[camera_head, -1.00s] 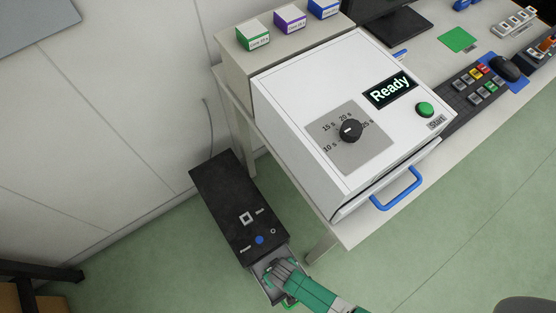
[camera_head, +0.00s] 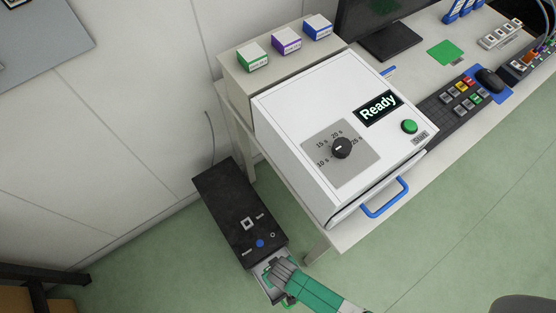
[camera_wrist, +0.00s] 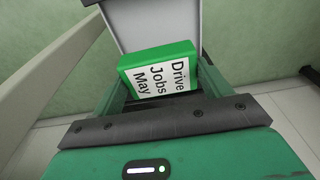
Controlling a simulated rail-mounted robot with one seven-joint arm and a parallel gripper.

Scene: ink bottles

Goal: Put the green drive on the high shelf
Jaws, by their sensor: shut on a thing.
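The green drive (camera_wrist: 130,72), with a white label reading "Drive Jobs May", sits between the fingers of my gripper (camera_wrist: 160,88) in the wrist view. My gripper (camera_head: 275,272) is shut on it at the light grey open drawer (camera_head: 262,283) of the black tower on the floor. In the head view my gripper hides most of the drive, and I cannot tell whether it still touches the drawer. No shelf is clearly recognisable as the high shelf; a beige raised ledge (camera_head: 236,84) stands behind the white machine.
The black tower (camera_head: 225,205) stands beside the desk leg. The white machine (camera_head: 310,105) with a blue handle (camera_head: 388,200) juts over the desk edge, right of my gripper. Small green (camera_head: 253,60), purple (camera_head: 287,42) and blue (camera_head: 318,28) boxes stand on the ledge. Floor in front is clear.

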